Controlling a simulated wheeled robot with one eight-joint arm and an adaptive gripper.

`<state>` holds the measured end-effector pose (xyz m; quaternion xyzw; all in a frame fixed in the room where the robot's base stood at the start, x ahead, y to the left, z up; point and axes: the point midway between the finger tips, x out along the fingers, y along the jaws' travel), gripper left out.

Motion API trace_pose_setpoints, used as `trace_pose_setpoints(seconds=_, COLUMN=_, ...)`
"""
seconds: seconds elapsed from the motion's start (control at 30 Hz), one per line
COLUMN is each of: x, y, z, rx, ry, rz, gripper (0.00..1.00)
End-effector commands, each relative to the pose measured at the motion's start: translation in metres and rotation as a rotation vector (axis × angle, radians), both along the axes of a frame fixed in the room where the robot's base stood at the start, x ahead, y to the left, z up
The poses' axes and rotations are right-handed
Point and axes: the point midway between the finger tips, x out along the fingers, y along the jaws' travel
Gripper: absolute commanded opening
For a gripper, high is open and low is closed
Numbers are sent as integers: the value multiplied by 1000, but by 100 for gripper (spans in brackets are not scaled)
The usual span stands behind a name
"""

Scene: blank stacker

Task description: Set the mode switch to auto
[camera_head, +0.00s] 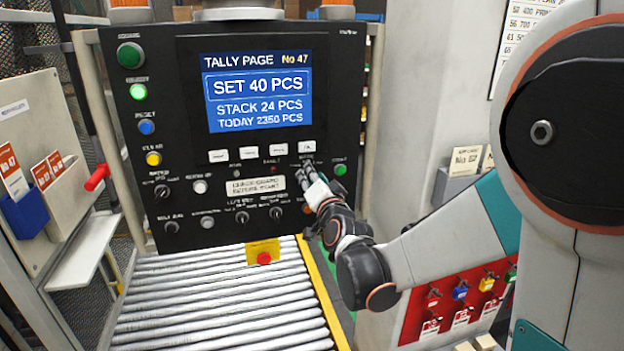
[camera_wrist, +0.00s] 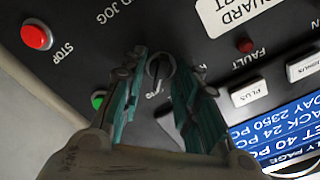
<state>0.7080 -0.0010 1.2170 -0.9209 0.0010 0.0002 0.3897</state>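The mode switch (camera_wrist: 158,68) is a small dark rotary knob with a pale mark on the black control panel. In the wrist view it sits between the tips of my two teal-lined fingers. My gripper (camera_wrist: 163,70) is open, with one finger on each side of the knob and a gap showing. Whether either finger touches it, I cannot tell. In the head view my gripper (camera_head: 305,176) is at the panel's lower right and hides most of the knob. The small labels around the knob are partly covered, and I cannot read which position it points to.
Close by are a green button (camera_head: 340,170), a red stop button (camera_wrist: 36,37), a red fault lamp (camera_wrist: 245,45) and white keys such as plus (camera_wrist: 249,92). Other knobs (camera_head: 242,217) sit to the left. A roller conveyor (camera_head: 220,300) with a yellow edge lies below the panel.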

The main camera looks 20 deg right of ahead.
Motion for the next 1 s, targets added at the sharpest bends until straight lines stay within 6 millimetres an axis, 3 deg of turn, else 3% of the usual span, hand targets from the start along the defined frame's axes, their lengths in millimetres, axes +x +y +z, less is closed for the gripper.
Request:
trace_pose_setpoints(seconds=0.17, x=-16, y=0, z=0, rx=0, ry=0, rz=0, gripper=29)
trace_pose_setpoints(seconds=0.6, x=-101, y=0, z=0, rx=0, ry=0, rz=0, gripper=29)
trace_pose_setpoints(seconds=0.8, x=-118, y=0, z=0, rx=0, ry=1, rz=1, gripper=29)
trace_pose_setpoints(seconds=1.0, x=-122, y=0, z=0, rx=0, ry=0, rz=0, gripper=29)
